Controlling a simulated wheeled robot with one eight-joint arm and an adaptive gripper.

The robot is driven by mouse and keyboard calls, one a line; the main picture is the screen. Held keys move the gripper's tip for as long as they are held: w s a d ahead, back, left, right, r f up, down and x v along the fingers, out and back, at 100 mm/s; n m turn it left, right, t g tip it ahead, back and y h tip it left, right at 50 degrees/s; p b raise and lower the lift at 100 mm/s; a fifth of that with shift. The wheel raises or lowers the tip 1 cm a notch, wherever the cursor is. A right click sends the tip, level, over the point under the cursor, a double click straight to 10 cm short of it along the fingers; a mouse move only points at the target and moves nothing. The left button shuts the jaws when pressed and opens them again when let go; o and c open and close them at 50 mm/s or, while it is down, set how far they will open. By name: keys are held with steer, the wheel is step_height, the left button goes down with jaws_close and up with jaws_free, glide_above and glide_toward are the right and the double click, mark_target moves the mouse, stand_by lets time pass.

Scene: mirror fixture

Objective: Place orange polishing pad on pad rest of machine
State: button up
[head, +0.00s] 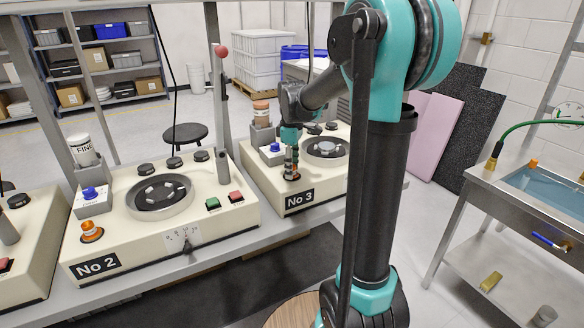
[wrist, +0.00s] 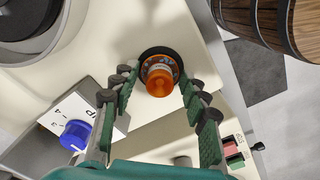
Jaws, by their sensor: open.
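The orange polishing pad (wrist: 160,82) stands upright on a dark round pad rest (wrist: 143,54) at the corner of the cream machine in the wrist view. My gripper (wrist: 157,84) is open, with one finger on each side of the pad and a gap to both. In the head view my gripper (head: 291,172) is low over the near left corner of the No 3 machine (head: 266,186). There the pad is mostly hidden by the fingers.
A blue knob (wrist: 74,135) stands on a sloped box left of the gripper. Red and green buttons (wrist: 233,153) are at the lower right. A wooden barrel (wrist: 270,20) stands beyond the machine edge. The No 2 machine (head: 125,195) has another orange piece (head: 91,232) on its corner.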

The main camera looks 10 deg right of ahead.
step_height(320, 180, up, 12)
steer(key=s+d+f+m+t, duration=0.2)
steer(key=s+f+m, duration=0.4)
steer(key=s+f, duration=0.5)
steer(key=s+d+f+m+t, duration=0.2)
steer(key=s+f+m, duration=0.4)
steer(key=s+f, duration=0.5)
step_height(320, 180, down, 2)
steer(key=shift+f+m, duration=0.1)
steer(key=shift+m, duration=0.2)
